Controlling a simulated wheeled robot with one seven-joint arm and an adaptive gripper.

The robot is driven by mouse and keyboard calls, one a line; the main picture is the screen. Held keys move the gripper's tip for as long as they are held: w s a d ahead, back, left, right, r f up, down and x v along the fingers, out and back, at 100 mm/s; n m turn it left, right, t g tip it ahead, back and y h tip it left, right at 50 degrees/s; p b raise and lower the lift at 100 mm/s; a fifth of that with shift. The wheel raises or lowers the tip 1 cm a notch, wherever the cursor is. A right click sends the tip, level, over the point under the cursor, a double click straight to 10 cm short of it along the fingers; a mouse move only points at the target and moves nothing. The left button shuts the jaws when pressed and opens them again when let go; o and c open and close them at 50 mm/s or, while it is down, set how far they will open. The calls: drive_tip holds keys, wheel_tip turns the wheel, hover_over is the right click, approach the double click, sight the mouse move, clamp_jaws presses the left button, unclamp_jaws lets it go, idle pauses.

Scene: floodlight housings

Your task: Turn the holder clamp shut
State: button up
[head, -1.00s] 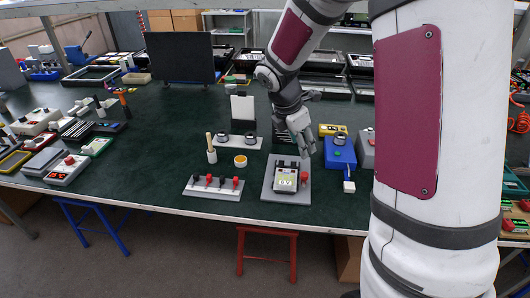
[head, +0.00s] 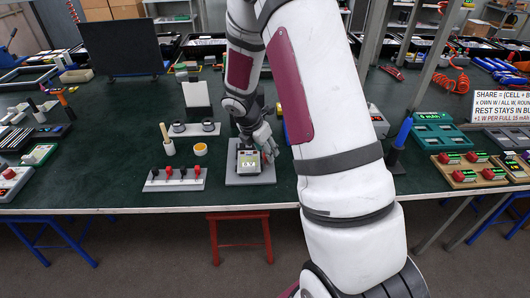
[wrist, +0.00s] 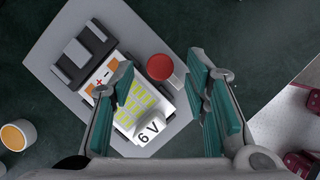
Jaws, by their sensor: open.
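The holder is a grey plate (head: 237,179) near the table's front edge, with a lamp unit (head: 248,162) on it. In the wrist view the unit (wrist: 141,113) has a yellow cell panel and a "6 V" label. The clamp's round red knob (wrist: 160,67) stands on the plate (wrist: 57,62) beside the unit, on a grey lever-like piece. My gripper (wrist: 160,84) is open, with its green-padded fingers on either side of the knob in the picture; contact cannot be told. In the head view my gripper (head: 264,152) is low over the plate's right side and the knob is hidden.
A strip with dark and red knobs (head: 175,180) lies left of the holder. An orange-filled cup (head: 200,149) and a wooden-handled pot (head: 169,147) stand behind it. A twin-socket base (head: 194,130) is further back. A blue-handled tool (head: 402,135) stands right.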

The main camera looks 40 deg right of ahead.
drive_tip(key=shift+x, duration=0.75)
drive_tip(key=shift+c, duration=0.6)
clamp_jaws()
